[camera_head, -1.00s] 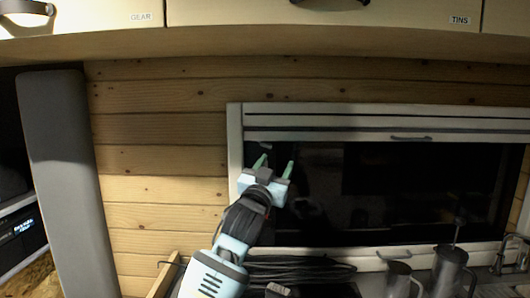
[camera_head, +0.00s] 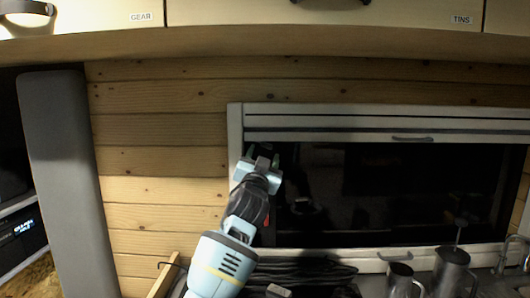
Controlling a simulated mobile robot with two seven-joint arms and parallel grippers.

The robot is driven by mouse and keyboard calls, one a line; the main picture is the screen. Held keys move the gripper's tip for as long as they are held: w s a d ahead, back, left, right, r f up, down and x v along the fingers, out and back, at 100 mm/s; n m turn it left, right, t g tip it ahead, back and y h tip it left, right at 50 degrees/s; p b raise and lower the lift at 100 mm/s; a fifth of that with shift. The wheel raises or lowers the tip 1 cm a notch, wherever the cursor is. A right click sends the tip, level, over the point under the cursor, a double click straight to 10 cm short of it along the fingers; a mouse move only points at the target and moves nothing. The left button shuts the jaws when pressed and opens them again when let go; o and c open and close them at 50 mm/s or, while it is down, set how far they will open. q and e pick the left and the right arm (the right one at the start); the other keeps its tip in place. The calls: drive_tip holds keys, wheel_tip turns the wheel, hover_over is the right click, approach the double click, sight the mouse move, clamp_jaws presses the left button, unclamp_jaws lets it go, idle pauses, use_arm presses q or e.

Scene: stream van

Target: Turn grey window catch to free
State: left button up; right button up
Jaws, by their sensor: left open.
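The window (camera_head: 400,195) has a pale frame and dark glass. My left gripper (camera_head: 263,154) is at the window's upper left corner, in front of the glass next to the left frame post. The grey window catch cannot be made out clearly; the gripper covers much of this corner. My right gripper is not in view.
A dark handle (camera_head: 412,139) sits on the slatted blind above the glass. Coiled dark cable (camera_head: 300,270) and metal jugs (camera_head: 452,273) stand along the counter below. Overhead cupboards (camera_head: 240,14) run across the top. Bare wood wall (camera_head: 155,160) lies left of the window.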

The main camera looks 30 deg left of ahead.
sight(265, 147)
use_arm(q)
drive_tip(key=shift+x, duration=1.55)
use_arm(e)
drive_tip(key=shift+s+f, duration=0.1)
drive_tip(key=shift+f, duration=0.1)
use_arm(q)
drive_tip(key=c, duration=1)
drive_tip(key=shift+s+a+r+m+h+p, duration=0.1)
drive_tip(key=shift+s+r+m+h+p, duration=0.1)
drive_tip(key=shift+r+m+h+p, duration=0.4)
drive_tip(key=shift+f+m, duration=0.35)
drive_tip(key=shift+m, duration=0.05)
drive_tip(key=shift+w+f, duration=0.15)
drive_tip(key=shift+f, duration=0.1)
drive_tip(key=o, duration=1)
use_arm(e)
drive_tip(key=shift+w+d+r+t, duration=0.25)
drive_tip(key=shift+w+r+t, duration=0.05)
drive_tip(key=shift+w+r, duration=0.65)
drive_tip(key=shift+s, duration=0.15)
